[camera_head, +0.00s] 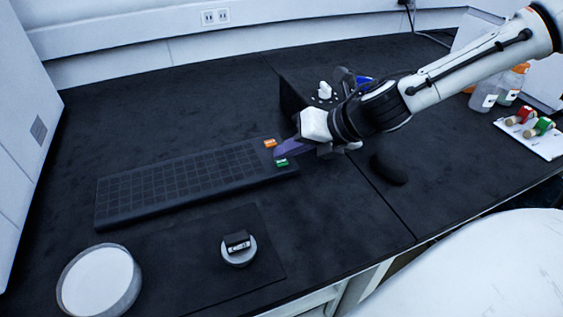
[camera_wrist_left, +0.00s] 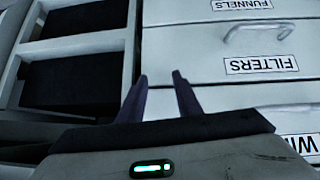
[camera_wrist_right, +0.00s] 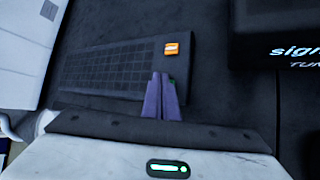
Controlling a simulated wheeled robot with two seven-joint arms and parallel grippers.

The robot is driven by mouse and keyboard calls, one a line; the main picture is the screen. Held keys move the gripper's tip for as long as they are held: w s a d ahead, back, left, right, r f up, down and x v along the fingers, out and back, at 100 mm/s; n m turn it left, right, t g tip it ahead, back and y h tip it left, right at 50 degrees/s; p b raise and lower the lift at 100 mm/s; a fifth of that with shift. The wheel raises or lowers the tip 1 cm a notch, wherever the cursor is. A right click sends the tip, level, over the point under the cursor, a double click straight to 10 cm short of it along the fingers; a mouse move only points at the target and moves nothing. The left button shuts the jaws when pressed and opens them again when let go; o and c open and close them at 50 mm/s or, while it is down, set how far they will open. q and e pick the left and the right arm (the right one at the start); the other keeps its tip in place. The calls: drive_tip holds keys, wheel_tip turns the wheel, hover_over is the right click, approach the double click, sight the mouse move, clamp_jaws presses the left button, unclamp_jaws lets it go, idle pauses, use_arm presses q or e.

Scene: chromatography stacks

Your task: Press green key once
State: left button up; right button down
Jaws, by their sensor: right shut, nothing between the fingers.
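The green key (camera_head: 282,162) is at the right end of a black keyboard (camera_head: 170,208), on the near side of the orange key (camera_head: 270,143). My right gripper (camera_head: 277,153) is shut and empty, its purple fingertips over the keyboard's end between the two keys. In the right wrist view the shut fingers (camera_wrist_right: 162,78) cover most of the green key (camera_wrist_right: 173,81); only a sliver shows at their right. I cannot tell whether they touch it. My left gripper (camera_wrist_left: 160,82) is open and empty, facing labelled drawers.
A round white dish (camera_head: 98,282) and a small round device (camera_head: 238,248) stand in front of the keyboard. Bottles (camera_head: 486,96) and a white tray (camera_head: 545,143) with red and green items are at the right. The mat left of the keyboard is clear.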

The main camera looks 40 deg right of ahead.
sight(287, 163)
drive_tip(key=shift+f+b, duration=0.35)
drive_tip(key=shift+f, duration=0.1)
idle(0.6)
drive_tip(key=shift+r+p, duration=0.7)
drive_tip(key=shift+r, duration=0.15)
wheel_tip(287, 163, up, 5)
drive_tip(key=p, duration=0.4)
drive_tip(key=shift+p, duration=0.3)
idle(0.6)
